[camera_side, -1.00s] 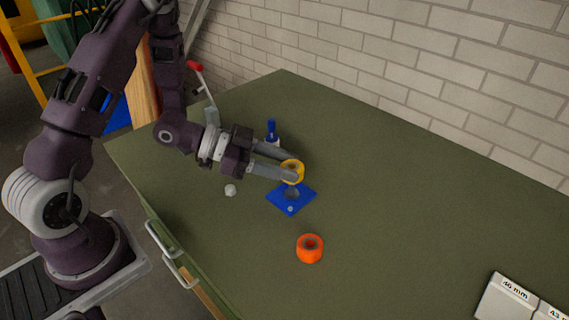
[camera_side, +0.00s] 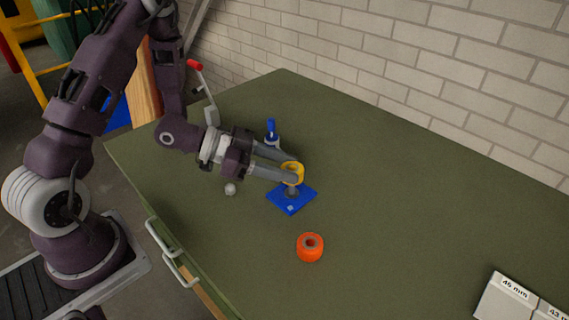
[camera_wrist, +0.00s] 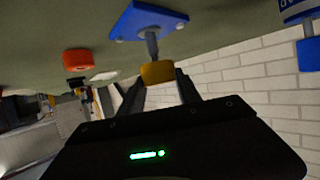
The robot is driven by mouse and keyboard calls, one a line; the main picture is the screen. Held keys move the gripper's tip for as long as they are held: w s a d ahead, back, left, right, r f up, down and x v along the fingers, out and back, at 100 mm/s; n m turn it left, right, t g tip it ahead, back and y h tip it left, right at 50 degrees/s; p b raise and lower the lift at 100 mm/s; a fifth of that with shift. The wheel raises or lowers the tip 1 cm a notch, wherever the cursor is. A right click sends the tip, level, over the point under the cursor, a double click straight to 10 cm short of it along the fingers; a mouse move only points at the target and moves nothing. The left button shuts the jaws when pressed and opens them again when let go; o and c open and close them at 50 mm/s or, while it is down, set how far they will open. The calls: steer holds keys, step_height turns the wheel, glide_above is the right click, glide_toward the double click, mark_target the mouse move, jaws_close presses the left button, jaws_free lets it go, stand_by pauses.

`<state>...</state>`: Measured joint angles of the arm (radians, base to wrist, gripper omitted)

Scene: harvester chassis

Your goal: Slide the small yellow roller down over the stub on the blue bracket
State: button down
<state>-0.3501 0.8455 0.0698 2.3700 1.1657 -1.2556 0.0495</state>
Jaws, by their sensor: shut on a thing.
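The yellow roller (camera_side: 291,168) is held between the fingertips of my gripper (camera_side: 291,175), which is shut on it. The blue bracket (camera_side: 290,205) is a flat plate on the table, with a grey stub (camera_side: 292,191) standing up from it. In the side view the roller is at the top of the stub, above the plate. The wrist view shows the roller (camera_wrist: 157,72) at the free end of the stub (camera_wrist: 152,42), with most of the stub bare up to the bracket (camera_wrist: 150,18). I cannot tell whether the stub's tip is inside the roller.
An orange roller (camera_side: 310,248) stands on the table in front of the bracket. A small white nut-like piece (camera_side: 230,189) lies left of it. A blue-handled item (camera_side: 271,130) stands behind my gripper. White labelled blocks (camera_side: 515,300) are at the lower right.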

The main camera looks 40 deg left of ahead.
steer(key=shift+f, duration=0.95)
steer(key=shift+f, duration=0.5)
stand_by(0.6)
steer(key=shift+f, duration=0.65)
steer(key=c, duration=0.7)
jaws_free()
steer(key=shift+c, duration=0.2)
